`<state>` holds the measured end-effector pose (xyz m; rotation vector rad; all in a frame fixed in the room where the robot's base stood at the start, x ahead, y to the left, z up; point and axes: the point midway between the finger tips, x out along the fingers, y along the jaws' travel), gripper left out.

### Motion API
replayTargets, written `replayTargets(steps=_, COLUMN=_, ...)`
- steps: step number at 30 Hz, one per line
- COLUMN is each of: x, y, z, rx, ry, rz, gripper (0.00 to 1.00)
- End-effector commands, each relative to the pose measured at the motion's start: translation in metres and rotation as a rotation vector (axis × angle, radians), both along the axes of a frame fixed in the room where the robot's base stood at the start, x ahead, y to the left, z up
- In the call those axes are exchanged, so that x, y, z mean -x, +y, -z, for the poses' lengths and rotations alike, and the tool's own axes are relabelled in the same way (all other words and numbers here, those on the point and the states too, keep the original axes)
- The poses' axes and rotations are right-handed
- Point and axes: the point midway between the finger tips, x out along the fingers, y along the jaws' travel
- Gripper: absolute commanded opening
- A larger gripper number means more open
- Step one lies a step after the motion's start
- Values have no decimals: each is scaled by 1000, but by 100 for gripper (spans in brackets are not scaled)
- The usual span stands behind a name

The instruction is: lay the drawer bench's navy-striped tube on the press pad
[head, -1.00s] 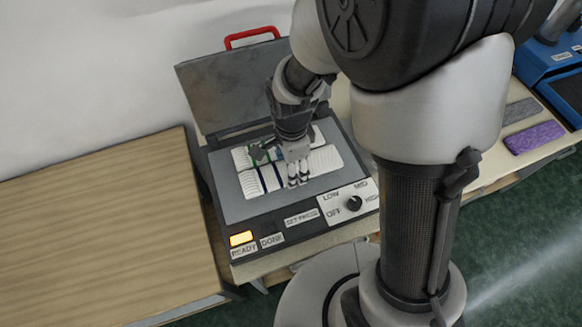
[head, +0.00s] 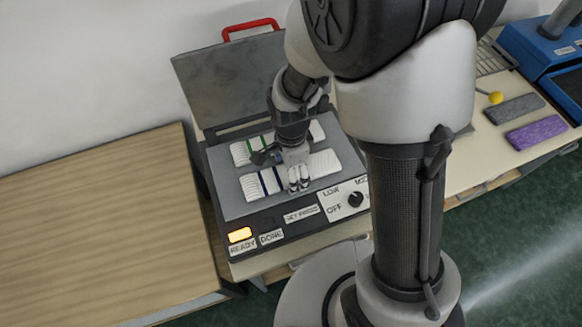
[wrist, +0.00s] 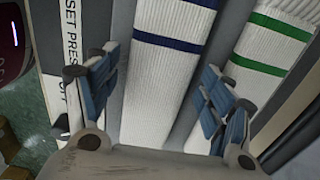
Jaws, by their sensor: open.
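The navy-striped tube (head: 323,164), white and ribbed with two navy bands, lies flat on the grey press pad (head: 232,207). In the wrist view the navy-striped tube (wrist: 165,75) runs between the spread blue-grey fingers. My gripper (head: 299,184) is open over this tube, near its middle, and hides part of it. I cannot tell whether the fingers touch the tube. A white tube with green stripes (head: 240,152) lies beside it on the pad, farther back; the green-striped tube (wrist: 270,60) is right of the fingers in the wrist view.
The press lid (head: 235,82) with its red handle (head: 250,27) stands open behind the pad. A bare wooden table (head: 100,230) is at left. Grey and purple pieces (head: 535,134) lie on the right-hand table.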

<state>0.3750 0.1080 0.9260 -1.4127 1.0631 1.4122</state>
Motion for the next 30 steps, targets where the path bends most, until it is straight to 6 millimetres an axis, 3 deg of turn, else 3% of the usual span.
replayTargets(steps=9, x=0, y=0, z=-1, rx=0, ry=0, rz=0, gripper=78)
replayTargets(steps=13, x=-1, y=0, z=-10, rx=-1, ry=-3, rz=0, gripper=78)
replayTargets(steps=24, x=-1, y=0, z=-87, rx=-1, ry=-4, rz=0, gripper=78)
replayTargets(steps=30, x=-1, y=0, z=-115, rx=-1, ry=-2, rz=0, gripper=78)
